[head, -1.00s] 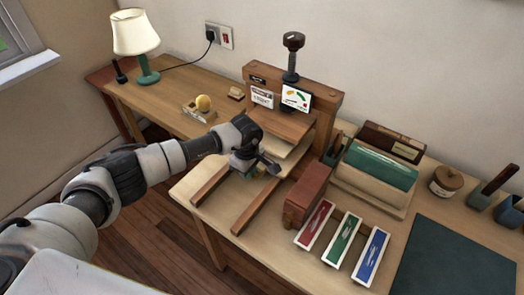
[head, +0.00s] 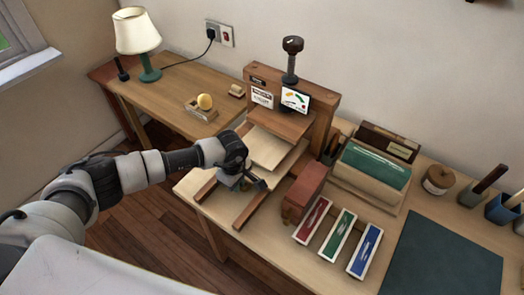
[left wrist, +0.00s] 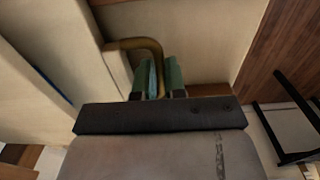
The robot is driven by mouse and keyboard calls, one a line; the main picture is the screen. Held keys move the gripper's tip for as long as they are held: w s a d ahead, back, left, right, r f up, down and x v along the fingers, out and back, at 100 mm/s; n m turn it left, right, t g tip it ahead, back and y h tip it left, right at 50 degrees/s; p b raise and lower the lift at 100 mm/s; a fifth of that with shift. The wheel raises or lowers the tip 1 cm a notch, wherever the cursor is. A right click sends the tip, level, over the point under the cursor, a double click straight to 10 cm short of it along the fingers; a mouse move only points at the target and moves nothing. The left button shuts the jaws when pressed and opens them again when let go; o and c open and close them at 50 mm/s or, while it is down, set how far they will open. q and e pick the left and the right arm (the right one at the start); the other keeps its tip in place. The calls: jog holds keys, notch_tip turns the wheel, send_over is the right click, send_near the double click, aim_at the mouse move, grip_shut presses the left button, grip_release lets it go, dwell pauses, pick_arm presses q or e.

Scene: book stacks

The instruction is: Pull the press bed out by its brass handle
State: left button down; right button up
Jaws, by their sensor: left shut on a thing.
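The wooden press (head: 326,115) stands on the bench with a screw and knob (head: 292,46) on top. Its press bed (head: 268,152), a pale flat board, sticks out from under the platen (head: 282,124), above two wooden rails (head: 250,211). My left gripper (head: 243,182) is at the bed's front edge. The left wrist view shows its green fingers (left wrist: 158,76) shut on the bent brass handle (left wrist: 148,43). In the head view my gripper hides the handle. My right gripper is not in view.
A reddish-brown block (head: 303,190) stands close to the right of the rails. Red, green and blue trays (head: 338,235) lie beside it. Floor lies open in front.

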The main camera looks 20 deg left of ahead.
pick_arm(q)
jog(key=shift+s+a+p, duration=0.3)
jog(key=shift+s+p, duration=0.2)
jog(key=shift+s, duration=0.3)
jog(key=shift+s+a+p, duration=0.25)
jog(key=shift+s+p, duration=0.2)
jog(key=shift+s, duration=0.3)
jog(key=shift+s+a+p, duration=0.3)
jog(key=shift+s+p, duration=0.1)
jog(key=shift+s, duration=0.4)
jog(key=shift+s+a+p, duration=0.3)
jog(key=shift+s+p, duration=0.05)
jog(key=shift+s, duration=0.45)
jog(key=shift+s+a+p, duration=0.3)
jog(key=shift+s+p, duration=0.1)
jog(key=shift+s, duration=0.4)
jog(key=shift+s+a+p, duration=0.25)
jog(key=shift+s+p, duration=0.05)
jog(key=shift+s, duration=0.5)
jog(key=shift+s+a+p, duration=0.25)
jog(key=shift+s, duration=0.5)
jog(key=c, duration=1.4)
grip_release()
jog(key=shift+w, duration=0.15)
jog(key=shift+o, duration=0.2)
jog(key=shift+r, duration=0.1)
notch_tip(320, 180, up, 8)
jog(key=p, duration=0.5)
jog(key=shift+p, duration=0.4)
